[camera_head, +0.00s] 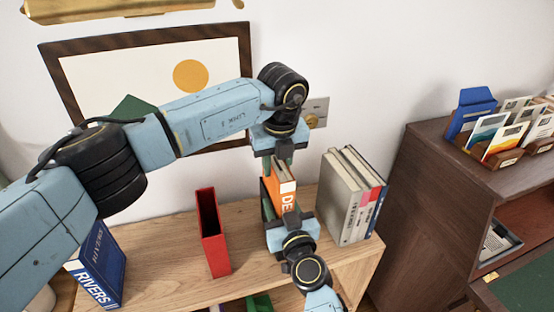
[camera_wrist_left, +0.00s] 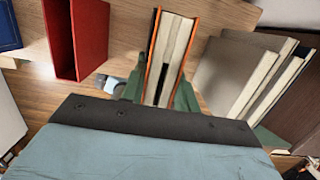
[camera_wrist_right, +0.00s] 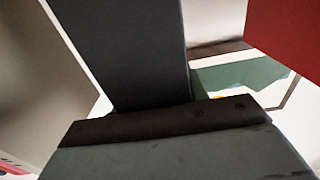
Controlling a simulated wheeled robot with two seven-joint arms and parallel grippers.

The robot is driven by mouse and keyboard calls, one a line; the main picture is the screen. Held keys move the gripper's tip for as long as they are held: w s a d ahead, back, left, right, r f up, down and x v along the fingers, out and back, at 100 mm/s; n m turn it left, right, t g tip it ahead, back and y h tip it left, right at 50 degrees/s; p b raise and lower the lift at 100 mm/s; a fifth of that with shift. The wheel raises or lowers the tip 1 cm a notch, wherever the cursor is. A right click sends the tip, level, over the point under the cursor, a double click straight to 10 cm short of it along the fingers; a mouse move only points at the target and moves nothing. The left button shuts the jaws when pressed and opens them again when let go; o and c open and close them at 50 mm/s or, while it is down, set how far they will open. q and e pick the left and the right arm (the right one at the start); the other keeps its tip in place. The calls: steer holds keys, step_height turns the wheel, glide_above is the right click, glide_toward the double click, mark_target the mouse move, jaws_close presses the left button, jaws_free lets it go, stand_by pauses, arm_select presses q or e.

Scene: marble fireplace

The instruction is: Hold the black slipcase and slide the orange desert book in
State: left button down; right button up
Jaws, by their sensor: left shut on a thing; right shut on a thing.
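The orange desert book (camera_head: 285,196) stands upright near the middle of the wooden shelf top, with "DE" readable on its orange side. My left gripper (camera_head: 278,164) is shut on it from above. Its cream pages and orange cover edges show between the green fingers in the left wrist view (camera_wrist_left: 178,45). My right gripper (camera_head: 283,222) is below and in front of the book, shut on the black slipcase (camera_wrist_right: 125,50), whose dark face fills the middle of the right wrist view. The grippers hide most of the slipcase in the head view. I cannot tell how deep the book sits in it.
A red slipcase (camera_head: 214,240) stands open to the left on the wooden shelf top (camera_head: 165,255). Grey, red and blue books (camera_head: 345,200) stand close on the right. A dark cabinet (camera_head: 425,190) with card trays is beyond.

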arm_select(q)
steer(key=shift+f, duration=2.55)
steer(key=c, duration=1)
jaws_free()
steer(key=shift+o, duration=0.2)
steer(key=shift+f, duration=0.15)
step_height(320, 180, up, 12)
steer(key=s, duration=0.1)
steer(key=shift+s+d, duration=0.3)
steer(key=shift+s, duration=0.05)
arm_select(e)
steer(key=o, duration=1.1)
steer(key=shift+o, duration=0.2)
